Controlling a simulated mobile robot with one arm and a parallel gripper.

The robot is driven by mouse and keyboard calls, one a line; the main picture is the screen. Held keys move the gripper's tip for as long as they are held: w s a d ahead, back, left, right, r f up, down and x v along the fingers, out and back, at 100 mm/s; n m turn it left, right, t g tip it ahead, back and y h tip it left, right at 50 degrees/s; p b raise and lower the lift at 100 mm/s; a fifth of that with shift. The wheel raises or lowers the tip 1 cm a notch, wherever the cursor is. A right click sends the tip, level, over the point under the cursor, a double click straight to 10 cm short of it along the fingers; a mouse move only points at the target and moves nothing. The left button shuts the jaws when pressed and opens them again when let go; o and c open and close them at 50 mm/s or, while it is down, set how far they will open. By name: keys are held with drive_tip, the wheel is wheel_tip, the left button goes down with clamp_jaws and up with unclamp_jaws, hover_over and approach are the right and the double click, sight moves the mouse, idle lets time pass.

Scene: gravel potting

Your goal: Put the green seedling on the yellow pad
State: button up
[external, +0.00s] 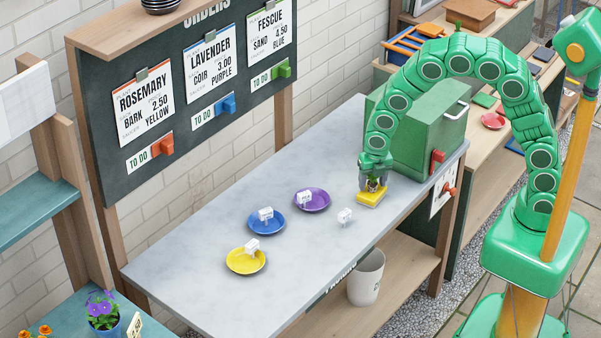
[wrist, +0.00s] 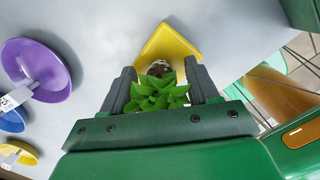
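The green seedling (wrist: 158,94) has pointed leaves and a dark, speckled root plug (wrist: 160,69). It appears to stand upright on the yellow pad (wrist: 172,42), though its contact with the pad is partly hidden. In the external view the seedling (external: 373,184) shows small over the yellow pad (external: 371,198), in front of the green box. My gripper (wrist: 159,66) points down over it, with one finger on each side. The fingers are apart, with gaps showing between them and the plug. In the external view my gripper (external: 375,170) is directly above the pad.
A green box (external: 415,125) with a red handle stands close behind the gripper. Purple (external: 317,203), blue (external: 263,228) and yellow (external: 240,264) saucers with white tags lie to the left. A loose white tag (external: 345,216) lies nearer.

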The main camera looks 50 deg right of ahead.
sight(374, 185)
drive_tip(key=shift+r, duration=0.1)
wheel_tip(374, 185, up, 12)
drive_tip(key=s, duration=0.1)
drive_tip(key=s+d+r+m+g, duration=0.1)
drive_tip(key=s+d+r+m, duration=0.3)
drive_tip(key=s+d+m, duration=0.25)
drive_tip(key=s+d+r+m, duration=0.4)
drive_tip(key=s+d+m, duration=0.2)
drive_tip(key=s+m, duration=0.2)
drive_tip(key=s+d+r+m+g, duration=0.1)
drive_tip(key=s+d+m, duration=0.1)
drive_tip(key=s+m, duration=0.5)
drive_tip(key=s+d+r+m+g, duration=0.1)
drive_tip(key=s+d+m, duration=0.2)
drive_tip(key=s+m, duration=0.4)
drive_tip(key=shift+s+d+r+y, duration=0.3)
drive_tip(key=shift+s+y, duration=0.1)
drive_tip(key=shift+s, duration=1.95)
